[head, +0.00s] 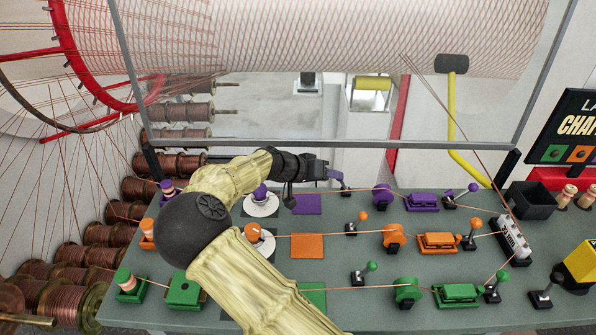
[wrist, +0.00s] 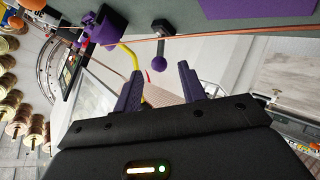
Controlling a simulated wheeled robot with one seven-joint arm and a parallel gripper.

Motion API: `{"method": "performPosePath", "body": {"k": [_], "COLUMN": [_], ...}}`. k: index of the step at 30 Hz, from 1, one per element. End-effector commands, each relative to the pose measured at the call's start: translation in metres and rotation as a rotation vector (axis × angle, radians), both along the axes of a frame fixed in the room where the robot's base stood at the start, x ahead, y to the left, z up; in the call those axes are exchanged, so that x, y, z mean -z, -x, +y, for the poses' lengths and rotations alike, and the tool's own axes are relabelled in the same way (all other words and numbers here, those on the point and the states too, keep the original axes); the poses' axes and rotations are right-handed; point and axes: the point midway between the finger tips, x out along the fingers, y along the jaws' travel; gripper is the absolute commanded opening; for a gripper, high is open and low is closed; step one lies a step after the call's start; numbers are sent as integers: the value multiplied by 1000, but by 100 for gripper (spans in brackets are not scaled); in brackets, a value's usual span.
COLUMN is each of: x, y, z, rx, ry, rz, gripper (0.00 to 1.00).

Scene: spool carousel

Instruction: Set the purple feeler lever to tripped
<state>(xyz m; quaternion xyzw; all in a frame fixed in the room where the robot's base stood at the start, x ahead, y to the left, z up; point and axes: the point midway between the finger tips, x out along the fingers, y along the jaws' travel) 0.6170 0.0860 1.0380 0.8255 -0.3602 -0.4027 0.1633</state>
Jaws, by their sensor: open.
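A small lever with a dark base and a purple knob (wrist: 172,62) shows ahead of my open, empty fingers in the wrist view. In the head view its dark base (head: 346,189) stands at the back of the bench between the purple square and the purple wheel. Its knob is hard to tell from my purple fingertips there. My gripper (head: 334,174) reaches in from the left, close beside this lever. In the wrist view my gripper (wrist: 158,85) has its two purple fingers spread apart, with the knob beyond them and no contact visible. I cannot tell the lever's setting.
A wire runs along the purple row past the lever. A purple wheel (head: 382,194), a purple clamp block (head: 422,201) and another purple-knobbed lever (head: 460,196) stand to the right. An orange lever (head: 356,223) and a green lever (head: 363,273) stand nearer. A grey frame bar (head: 330,144) crosses behind.

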Motion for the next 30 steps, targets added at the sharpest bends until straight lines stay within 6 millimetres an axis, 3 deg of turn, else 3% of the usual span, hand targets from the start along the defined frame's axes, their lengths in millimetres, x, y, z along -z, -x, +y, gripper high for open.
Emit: {"method": "performPosePath", "body": {"k": [16, 21, 30], "x": [-57, -67, -68], "y": [44, 51, 52], "z": [79, 90, 90], "rx": [-4, -1, 0], "ry": [-1, 0, 0], "rz": [-1, -1, 0], "gripper": [41, 41, 41]}}
